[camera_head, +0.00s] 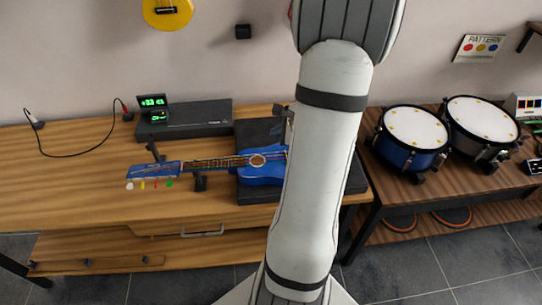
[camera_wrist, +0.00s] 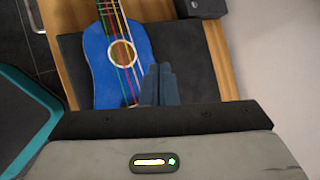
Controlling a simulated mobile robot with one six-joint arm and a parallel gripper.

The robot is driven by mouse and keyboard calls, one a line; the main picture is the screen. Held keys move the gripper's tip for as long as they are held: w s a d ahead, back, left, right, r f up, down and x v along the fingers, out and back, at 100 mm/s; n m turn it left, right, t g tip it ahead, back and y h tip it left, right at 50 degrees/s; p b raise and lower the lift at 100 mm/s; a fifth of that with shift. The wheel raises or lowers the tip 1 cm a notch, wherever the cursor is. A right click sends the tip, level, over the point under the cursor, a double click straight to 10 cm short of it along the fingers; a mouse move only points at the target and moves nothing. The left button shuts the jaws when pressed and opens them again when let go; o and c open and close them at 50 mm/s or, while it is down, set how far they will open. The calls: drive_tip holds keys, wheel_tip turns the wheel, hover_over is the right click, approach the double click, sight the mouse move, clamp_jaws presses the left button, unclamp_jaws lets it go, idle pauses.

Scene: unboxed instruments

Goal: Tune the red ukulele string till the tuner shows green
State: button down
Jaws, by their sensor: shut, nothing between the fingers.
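The blue ukulele (camera_head: 262,171) lies on a dark pad (camera_head: 249,133) on the wooden table, neck pointing left. Its coloured strings cross the sound hole (camera_wrist: 122,53) in the wrist view; one is red. White, yellow, red (camera_head: 155,184) and green pegs line the near edge of the headstock (camera_head: 150,171). The tuner (camera_head: 153,101) stands behind the headstock; its lit display shows green characters, too small to read surely. My gripper (camera_wrist: 159,69) is shut and empty, above the ukulele body's edge and the pad. My arm hides it, and the body's right end, in the head view.
Dark stands (camera_head: 200,181) flank the neck. A flat black box (camera_head: 195,118) sits at the back, with a cable (camera_head: 75,156) on its left. Two drums (camera_head: 412,137) stand on a right-hand table. A yellow ukulele (camera_head: 167,12) hangs on the wall.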

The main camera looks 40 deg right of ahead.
drive_tip(key=shift+f, duration=0.1)
drive_tip(key=b, duration=0.6)
hover_over(273, 159)
drive_tip(key=s, duration=0.1)
drive_tip(key=f, duration=0.7)
drive_tip(key=shift+s+d+f, duration=0.1)
drive_tip(key=shift+d+f, duration=0.15)
drive_tip(key=shift+f, duration=0.15)
drive_tip(key=shift+f+b, duration=0.45)
drive_tip(key=shift+f, duration=0.15)
idle(0.6)
drive_tip(key=shift+f+b, duration=0.25)
drive_tip(key=shift+b, duration=0.4)
drive_tip(key=shift+f+b, duration=0.25)
drive_tip(key=shift+b, duration=0.1)
drive_tip(key=shift+r, duration=0.1)
idle(0.4)
drive_tip(key=shift+r+p, duration=0.4)
drive_tip(key=shift+r, duration=0.25)
